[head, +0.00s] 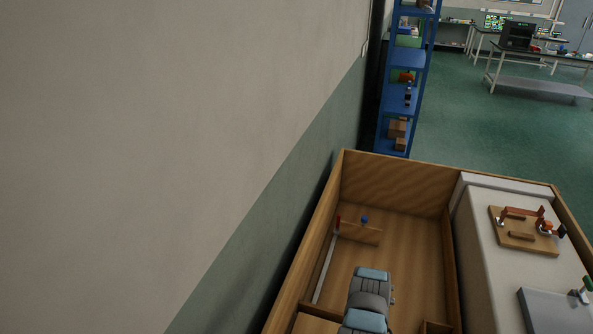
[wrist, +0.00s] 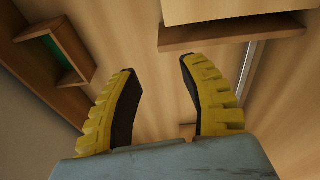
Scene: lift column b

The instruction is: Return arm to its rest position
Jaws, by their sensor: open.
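My gripper (wrist: 157,68) is open in the wrist view, with its two yellow-and-black fingers spread apart. Nothing is between the fingers; bare wood-grain surface shows there. In the head view my grey and light-blue arm is at the lower middle, inside a wooden-walled bay. The fingers cannot be made out in the head view.
The bay's wooden wall (head: 395,182) rises behind my arm. A wooden block with a blue knob (head: 364,219) is at its far left. A white counter (head: 480,245) on the right holds a wooden board with a red bracket (head: 520,235). A blue shelf (head: 407,58) stands behind.

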